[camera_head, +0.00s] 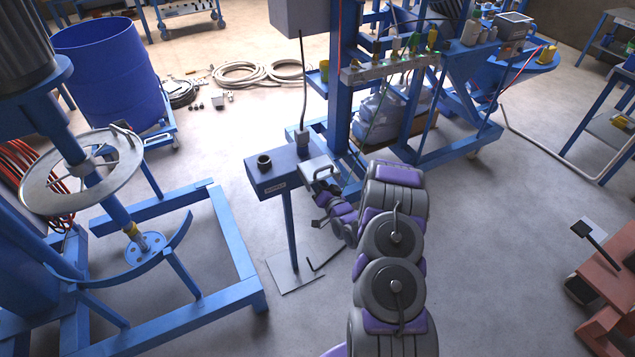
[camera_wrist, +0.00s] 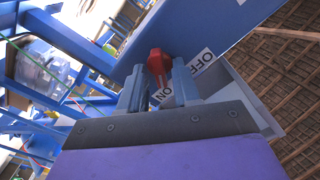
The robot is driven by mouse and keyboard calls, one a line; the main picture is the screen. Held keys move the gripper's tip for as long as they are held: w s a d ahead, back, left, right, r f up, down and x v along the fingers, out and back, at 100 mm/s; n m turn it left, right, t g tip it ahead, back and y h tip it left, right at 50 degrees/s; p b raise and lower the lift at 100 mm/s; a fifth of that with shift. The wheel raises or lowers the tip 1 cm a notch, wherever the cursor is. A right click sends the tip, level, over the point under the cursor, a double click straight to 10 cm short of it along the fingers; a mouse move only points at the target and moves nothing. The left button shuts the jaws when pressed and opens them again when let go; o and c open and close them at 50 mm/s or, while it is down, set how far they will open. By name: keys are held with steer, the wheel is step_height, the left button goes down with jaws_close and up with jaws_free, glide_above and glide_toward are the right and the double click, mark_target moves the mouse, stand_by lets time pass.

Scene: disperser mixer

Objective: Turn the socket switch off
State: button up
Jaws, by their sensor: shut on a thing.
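The socket switch is a red handle (camera_wrist: 157,62) on a grey housing, seen in the wrist view. A white ON label (camera_wrist: 164,95) and a white OFF label (camera_wrist: 203,59) sit beside it. My gripper (camera_wrist: 157,78) has its two grey-blue fingers on either side of the red handle and is shut on it. The part of the handle between the fingers is partly hidden. In the head view, my gripper (camera_head: 322,197) reaches the light grey socket box (camera_head: 317,168) at the right end of the blue stand; the red handle cannot be made out there.
The blue stand's box (camera_head: 277,176) has a black round socket (camera_head: 264,162) and a plugged cable (camera_head: 301,136). A blue frame rack (camera_head: 341,80) stands close behind. A blue mixer frame (camera_head: 233,240) is at left. Open floor lies around the stand's base plate (camera_head: 296,275).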

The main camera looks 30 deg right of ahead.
steer(key=n+p, duration=0.2)
steer(key=n, duration=0.3)
steer(key=n+p, duration=0.3)
steer(key=n, duration=0.2)
steer(key=n+p, duration=0.3)
steer(key=n, duration=0.2)
steer(key=shift+s+a+f, duration=0.1)
steer(key=shift+a+f, duration=0.1)
steer(key=shift+a, duration=0.05)
steer(key=shift+n, duration=0.4)
steer(key=o, duration=0.7)
steer(key=shift+r, duration=0.1)
steer(key=s+p, duration=0.1)
steer(key=s, duration=1.6)
steer(key=shift+d, duration=0.4)
